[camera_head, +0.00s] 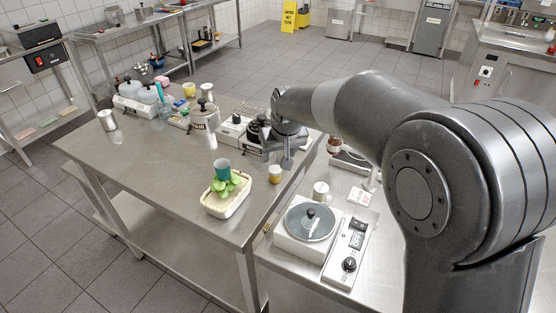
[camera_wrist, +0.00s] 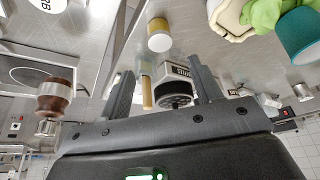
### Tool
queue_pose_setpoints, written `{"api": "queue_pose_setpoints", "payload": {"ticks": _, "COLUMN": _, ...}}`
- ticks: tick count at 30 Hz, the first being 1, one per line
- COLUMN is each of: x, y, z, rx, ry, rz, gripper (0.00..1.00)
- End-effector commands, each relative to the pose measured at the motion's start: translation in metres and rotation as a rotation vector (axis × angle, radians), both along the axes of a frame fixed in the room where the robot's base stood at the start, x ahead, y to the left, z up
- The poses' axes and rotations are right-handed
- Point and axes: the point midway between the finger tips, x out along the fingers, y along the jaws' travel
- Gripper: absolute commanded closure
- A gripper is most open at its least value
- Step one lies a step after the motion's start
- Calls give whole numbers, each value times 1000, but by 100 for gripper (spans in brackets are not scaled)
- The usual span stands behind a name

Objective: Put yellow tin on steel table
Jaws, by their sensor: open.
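A small yellow tin (camera_head: 275,174) with a pale top stands upright on the steel table (camera_head: 165,190), close to its right edge. In the wrist view the tin (camera_wrist: 159,36) is beyond my fingertips, apart from them. My gripper (camera_head: 288,160) is open and empty, just above and to the right of the tin in the head view. In the wrist view both fingers of my gripper (camera_wrist: 163,80) are spread with nothing held between them. Another yellow item (camera_head: 188,90) is at the table's far end; its kind is too small to tell.
A cream tray (camera_head: 228,204) with green cloth and a teal cup (camera_head: 222,168) stands left of the tin. Scales, pots and a grinder-like appliance line the table's back. The table's left middle is clear.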

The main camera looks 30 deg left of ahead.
Motion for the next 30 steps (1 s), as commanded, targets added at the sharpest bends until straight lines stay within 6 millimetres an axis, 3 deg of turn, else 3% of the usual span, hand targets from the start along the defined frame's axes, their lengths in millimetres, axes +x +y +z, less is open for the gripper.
{"api": "queue_pose_setpoints", "payload": {"ticks": 11, "x": -2, "y": -3, "z": 8, "rx": 0, "ry": 0, "rz": -2, "gripper": 41}}
{"api": "queue_pose_setpoints", "payload": {"ticks": 14, "x": 1, "y": -16, "z": 16, "rx": 4, "ry": -3, "rz": -19, "gripper": 41}}
{"api": "queue_pose_setpoints", "payload": {"ticks": 17, "x": 4, "y": -49, "z": 31, "rx": 8, "ry": -8, "rz": -62, "gripper": 41}}
{"api": "queue_pose_setpoints", "payload": {"ticks": 22, "x": 0, "y": -138, "z": 67, "rx": 19, "ry": -20, "rz": -179, "gripper": 41}}
{"api": "queue_pose_setpoints", "payload": {"ticks": 30, "x": -42, "y": -272, "z": 102, "rx": 31, "ry": -41, "rz": -374, "gripper": 41}}
